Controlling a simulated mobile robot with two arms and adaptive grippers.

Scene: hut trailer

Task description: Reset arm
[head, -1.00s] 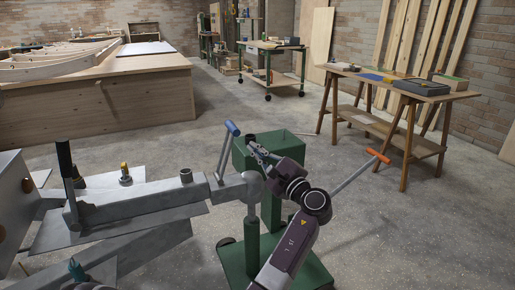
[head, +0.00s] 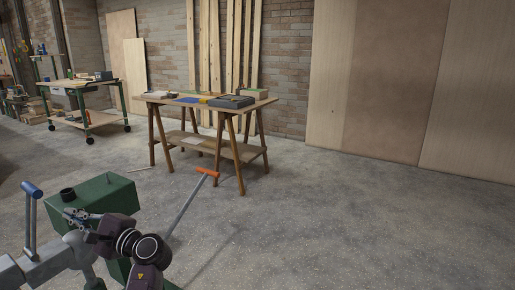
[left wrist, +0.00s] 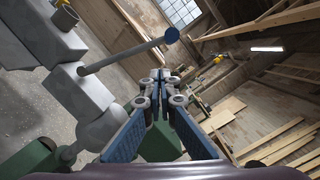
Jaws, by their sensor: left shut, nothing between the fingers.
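My left gripper (head: 76,216) is at the lower left of the head view, in front of the green box-shaped part (head: 108,197) of a machine. Its fingers are shut and empty. In the left wrist view the closed blue-padded fingers (left wrist: 160,78) point away from the camera, and nothing is between them. The machine's grey metal arm (head: 48,262) and a blue-handled lever (head: 32,205) stand just left of the gripper. I cannot tell whether the gripper touches the machine. My right gripper is not in view.
An orange-handled rod (head: 186,208) slants up right of my left arm. A wooden trestle table (head: 150,98) with boxes stands beyond it. A wheeled cart (head: 88,122) is at the back left. Large wood panels (head: 392,80) line the wall. The concrete floor at right is clear.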

